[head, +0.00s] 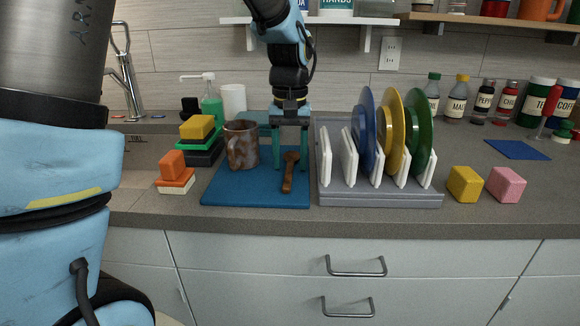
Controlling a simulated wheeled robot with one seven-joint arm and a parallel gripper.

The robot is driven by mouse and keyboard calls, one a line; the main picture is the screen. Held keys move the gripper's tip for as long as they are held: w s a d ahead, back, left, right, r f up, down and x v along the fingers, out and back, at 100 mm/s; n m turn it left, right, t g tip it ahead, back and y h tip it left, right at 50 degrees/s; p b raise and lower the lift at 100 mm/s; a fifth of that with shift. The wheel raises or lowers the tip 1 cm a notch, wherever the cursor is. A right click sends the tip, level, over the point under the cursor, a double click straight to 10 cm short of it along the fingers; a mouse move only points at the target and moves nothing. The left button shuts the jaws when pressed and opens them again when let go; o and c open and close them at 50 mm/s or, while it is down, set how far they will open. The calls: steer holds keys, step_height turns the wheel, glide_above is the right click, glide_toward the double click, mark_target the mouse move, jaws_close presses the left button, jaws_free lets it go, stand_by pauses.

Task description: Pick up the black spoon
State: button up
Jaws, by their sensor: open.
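A dark brown, wooden-looking spoon (287,183) lies on a blue mat (240,194) on the counter. I see no clearly black spoon. My gripper (291,165) points down over the mat with its two teal fingers apart. The upper end of the spoon shows between the fingers in the picture. I cannot tell whether the fingers touch it or stand behind it. A brown mottled mug (241,146) stands on the mat just left of my gripper.
A grey dish rack (380,198) with blue, yellow and green plates stands close on the right. Stacked coloured blocks (198,140) and a sponge-like orange block (173,164) are left. Yellow (464,184) and pink (506,184) blocks lie right of the rack.

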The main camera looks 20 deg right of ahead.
jaws_close()
stand_by(0.3)
stand_by(0.3)
